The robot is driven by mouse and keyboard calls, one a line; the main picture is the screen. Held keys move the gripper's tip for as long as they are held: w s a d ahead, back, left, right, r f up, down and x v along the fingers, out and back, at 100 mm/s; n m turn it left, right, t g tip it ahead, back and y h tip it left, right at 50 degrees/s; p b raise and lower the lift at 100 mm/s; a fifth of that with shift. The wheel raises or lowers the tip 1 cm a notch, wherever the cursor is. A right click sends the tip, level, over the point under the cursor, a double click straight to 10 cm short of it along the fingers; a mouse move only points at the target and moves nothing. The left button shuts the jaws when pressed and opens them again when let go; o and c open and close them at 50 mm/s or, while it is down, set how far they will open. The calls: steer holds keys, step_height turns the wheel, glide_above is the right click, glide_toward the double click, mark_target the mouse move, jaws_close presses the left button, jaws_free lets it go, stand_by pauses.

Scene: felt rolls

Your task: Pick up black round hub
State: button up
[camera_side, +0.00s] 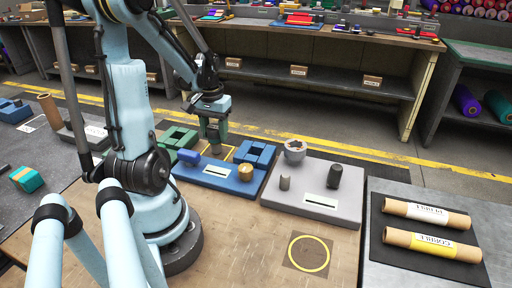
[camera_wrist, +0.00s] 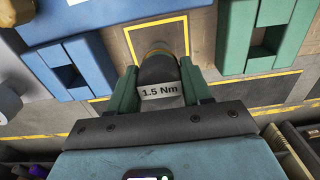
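My gripper (camera_wrist: 160,82) points down beyond the blue tray in the side view (camera_side: 214,140). In the wrist view its green fingers flank a dark round piece (camera_wrist: 158,68) with a gold-brown far rim, close on both sides. A pale label reading "1.5 Nm" shows at its near end. I cannot tell whether the fingers grip this piece, or whether it is the hub. In the side view the fingers mostly hide it. Another black rounded piece (camera_side: 335,176) stands upright on the grey tray, well to the right of my gripper.
The blue tray (camera_side: 215,184) holds blue blocks and a gold piece (camera_side: 245,172). The grey tray (camera_side: 343,213) also holds a grey ring-topped part (camera_side: 295,150) and a small grey peg (camera_side: 285,183). Green blocks (camera_side: 178,137) stand near my gripper. Two brown rolls (camera_side: 430,243) lie at right.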

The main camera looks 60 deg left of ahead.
steer(key=c, duration=0.5)
steer(key=shift+r, duration=0.45)
steer(key=shift+r, duration=3.05)
